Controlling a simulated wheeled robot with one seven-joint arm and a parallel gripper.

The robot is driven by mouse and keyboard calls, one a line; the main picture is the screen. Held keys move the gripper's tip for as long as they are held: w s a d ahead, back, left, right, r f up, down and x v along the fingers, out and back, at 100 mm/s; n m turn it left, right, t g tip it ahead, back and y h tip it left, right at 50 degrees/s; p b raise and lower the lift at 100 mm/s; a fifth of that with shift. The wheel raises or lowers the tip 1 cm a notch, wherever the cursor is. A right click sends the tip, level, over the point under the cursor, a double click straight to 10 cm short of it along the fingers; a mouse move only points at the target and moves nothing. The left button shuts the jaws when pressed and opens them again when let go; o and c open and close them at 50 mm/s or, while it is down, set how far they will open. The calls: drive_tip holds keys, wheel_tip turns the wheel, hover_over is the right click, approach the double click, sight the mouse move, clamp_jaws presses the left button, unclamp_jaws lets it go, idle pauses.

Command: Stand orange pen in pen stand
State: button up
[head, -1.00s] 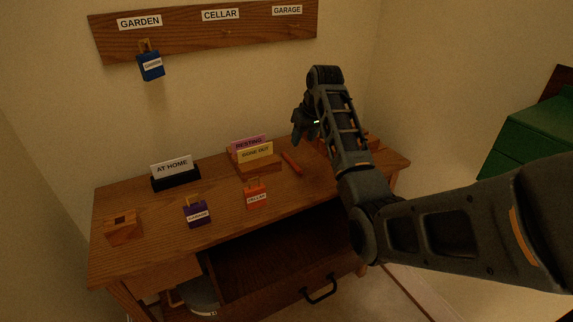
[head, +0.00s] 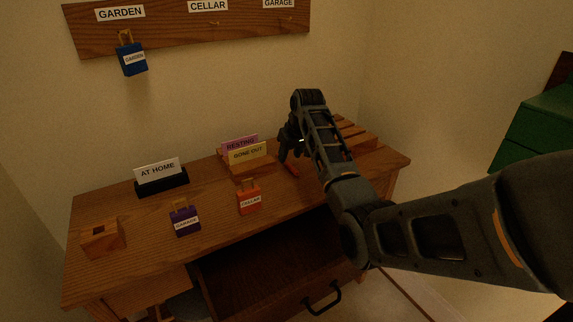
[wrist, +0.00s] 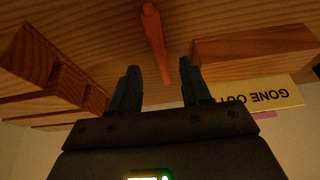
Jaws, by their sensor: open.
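The orange pen (head: 293,170) lies flat on the wooden desk, right of the sign holder; my gripper partly covers it in the head view. In the wrist view the orange pen (wrist: 154,38) shows lengthwise, its near end in line with the gap between my fingers. My gripper (head: 288,157) is open and empty, pointing down over the pen; its two fingers (wrist: 159,80) are apart. The pen stand looks to be the small wooden block with a dark hole (head: 103,239) at the desk's left end, far from my gripper.
The sign holder with the GONE OUT card (head: 248,153) stands close to my gripper's left. A slotted wooden block (head: 357,138) is on its right. The drawer (head: 270,268) is open.

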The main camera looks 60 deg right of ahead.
sight(287, 162)
drive_tip(key=shift+x, duration=1.55)
clamp_jaws()
